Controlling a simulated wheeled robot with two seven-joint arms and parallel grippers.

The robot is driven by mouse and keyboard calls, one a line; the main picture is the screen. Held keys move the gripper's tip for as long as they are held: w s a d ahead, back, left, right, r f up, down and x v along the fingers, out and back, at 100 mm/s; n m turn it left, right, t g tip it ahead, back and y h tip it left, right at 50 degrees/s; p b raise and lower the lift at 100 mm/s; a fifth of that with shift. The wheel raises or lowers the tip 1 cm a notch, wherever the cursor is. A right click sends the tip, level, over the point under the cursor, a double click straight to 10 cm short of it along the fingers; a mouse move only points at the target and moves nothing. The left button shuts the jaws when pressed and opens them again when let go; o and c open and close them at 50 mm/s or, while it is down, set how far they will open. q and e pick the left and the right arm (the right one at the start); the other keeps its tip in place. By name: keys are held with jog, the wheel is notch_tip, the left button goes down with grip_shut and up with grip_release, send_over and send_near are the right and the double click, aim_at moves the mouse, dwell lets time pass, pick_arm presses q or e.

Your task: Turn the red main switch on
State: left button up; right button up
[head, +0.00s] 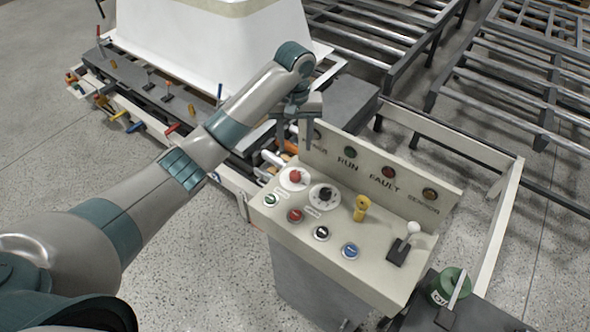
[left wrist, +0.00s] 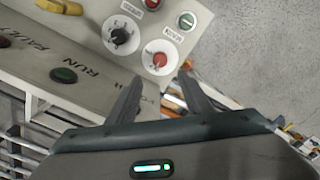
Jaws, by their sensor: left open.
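The red main switch (head: 294,176) is a red rotary knob on a round white plate, at the upper left of the beige control panel (head: 270,199). In the left wrist view the red knob (left wrist: 160,60) shows just beyond the fingertips. My left gripper (head: 295,143) is open and empty, above and behind the knob, by the upright lamp board. In the left wrist view its two fingers (left wrist: 160,82) are spread apart, with the knob ahead of the gap. I see no contact. My right gripper is not in view.
A black rotary knob (head: 325,194) sits close right of the red one. A yellow switch (head: 361,207), several push buttons and a white-knobbed lever (head: 405,243) share the panel. The lamp board (head: 370,170) rises behind. A white tub shell (head: 210,40) stands at the back.

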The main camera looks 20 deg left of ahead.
aim_at(295, 173)
pick_arm(q)
notch_tip(295, 173, down, 4)
jog(key=shift+d+r, duration=0.1)
jog(key=shift+d, duration=0.05)
notch_tip(295, 173, down, 3)
jog(key=shift+s+f+b, duration=0.1)
jog(key=shift+f+b, duration=0.1)
jog(key=shift+b, duration=0.75)
notch_tip(295, 173, down, 4)
jog(key=shift+f+p, duration=0.1)
jog(key=shift+p, duration=0.8)
jog(key=shift+f, duration=0.6)
jog(key=shift+c, duration=0.3)
jog(key=c, duration=1)
